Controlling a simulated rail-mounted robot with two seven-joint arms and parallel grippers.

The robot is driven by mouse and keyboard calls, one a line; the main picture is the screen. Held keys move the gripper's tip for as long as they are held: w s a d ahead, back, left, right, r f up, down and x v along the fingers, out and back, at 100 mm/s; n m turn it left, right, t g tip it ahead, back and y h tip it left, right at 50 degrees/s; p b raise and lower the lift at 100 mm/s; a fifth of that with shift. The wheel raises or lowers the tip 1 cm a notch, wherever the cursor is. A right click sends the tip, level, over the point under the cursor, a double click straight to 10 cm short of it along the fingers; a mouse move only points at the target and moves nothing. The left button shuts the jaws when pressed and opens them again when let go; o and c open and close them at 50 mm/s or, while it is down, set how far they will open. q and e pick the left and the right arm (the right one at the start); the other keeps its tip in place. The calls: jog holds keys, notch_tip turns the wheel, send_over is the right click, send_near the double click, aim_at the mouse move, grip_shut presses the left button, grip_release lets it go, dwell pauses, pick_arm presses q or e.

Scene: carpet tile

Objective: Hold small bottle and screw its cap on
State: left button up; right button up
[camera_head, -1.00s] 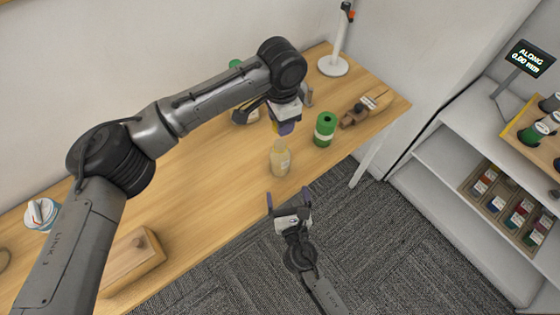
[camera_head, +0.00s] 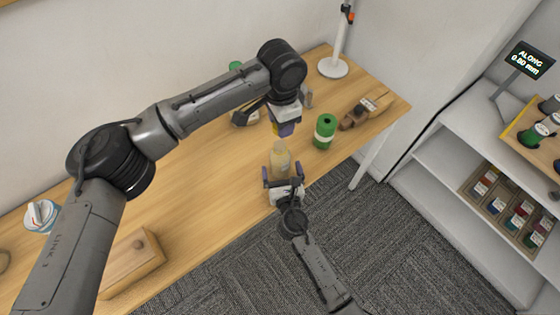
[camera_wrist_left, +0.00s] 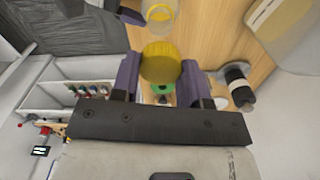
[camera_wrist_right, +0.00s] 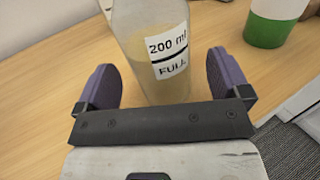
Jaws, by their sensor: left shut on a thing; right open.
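The small bottle (camera_head: 280,161) stands upright near the table's front edge. It is clear with pale yellow contents, and its label reads "200 ml FULL" in the right wrist view (camera_wrist_right: 160,52). My right gripper (camera_head: 282,174) is open, its purple fingers on either side of the bottle's lower part, with gaps visible in the right wrist view. My left gripper (camera_head: 286,128) is shut on the yellow cap (camera_wrist_left: 160,63), held above and behind the bottle. The cap is mostly hidden in the head view. The open bottle top (camera_wrist_left: 160,16) shows in the left wrist view.
A green cylinder (camera_head: 325,131) stands right of the bottle, close by. A wooden plane-like tool (camera_head: 366,109) and a white stand (camera_head: 333,68) are farther back right. A wooden block (camera_head: 131,262) lies front left.

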aim_at(281, 145)
jog(key=shift+w+a, duration=0.15)
jog(key=shift+w, duration=0.65)
jog(key=shift+w+a, duration=0.15)
jog(key=shift+w, duration=0.65)
jog(key=c, duration=1.4)
pick_arm(q)
jog(key=shift+f, duration=2.5)
